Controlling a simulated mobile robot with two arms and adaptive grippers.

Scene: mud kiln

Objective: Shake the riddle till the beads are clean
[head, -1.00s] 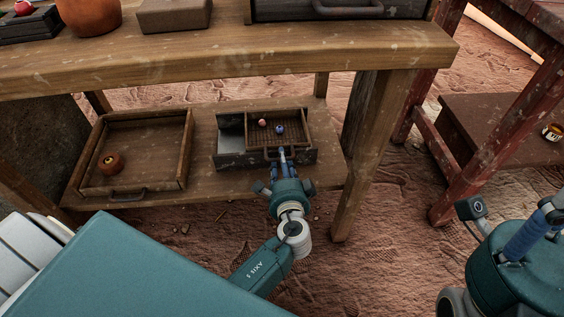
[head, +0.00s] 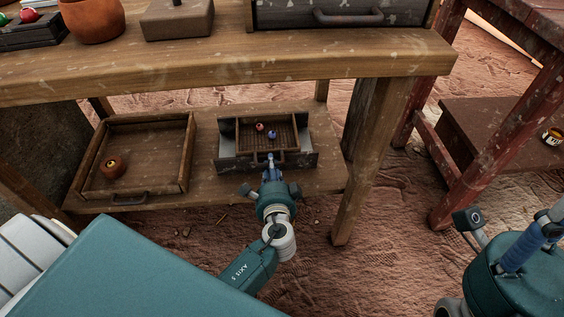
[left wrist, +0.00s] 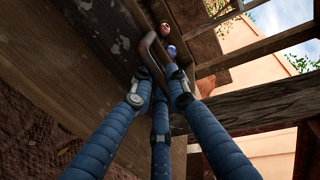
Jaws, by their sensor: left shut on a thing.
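The riddle (head: 284,141), a wooden frame with a mesh floor, sits in a shallow grey box (head: 226,135) on the low shelf. A pink bead (head: 259,127) and a blue bead (head: 272,135) lie in it. They also show in the left wrist view as a pink bead (left wrist: 165,29) and a blue bead (left wrist: 172,51). My left gripper (head: 270,162) is shut on the riddle's front handle (left wrist: 149,52). Whether dirt clings to the beads is too small to tell. My right gripper (head: 520,245) is partly visible at lower right; its fingertips are unclear.
The tabletop (head: 200,62) overhangs the shelf. A table leg (head: 365,165) stands right of the box. A red table (head: 440,165) is farther right.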

